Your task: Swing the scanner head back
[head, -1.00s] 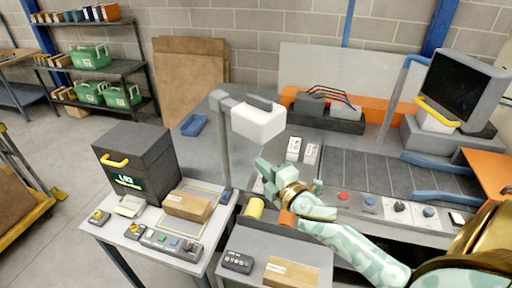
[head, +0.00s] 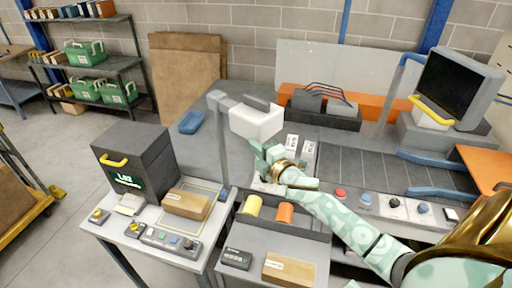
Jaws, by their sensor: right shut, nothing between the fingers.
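The scanner head (head: 257,121) is a white block with a grey top, carried on a grey arm at the top of an upright grey post (head: 222,150). It hangs over the grey bench behind the small front tables. My right gripper (head: 259,151) is shut and empty, just below the scanner head's underside. It looks close to the head, but I cannot tell whether they touch. My right arm reaches in from the lower right. My left gripper is not in view.
A dark label printer (head: 135,158) and a cardboard box (head: 188,204) stand on the left table. Yellow (head: 252,205) and orange (head: 285,212) rolls lie in front of my right forearm. A monitor (head: 457,84) stands at the back right. Open floor lies at left.

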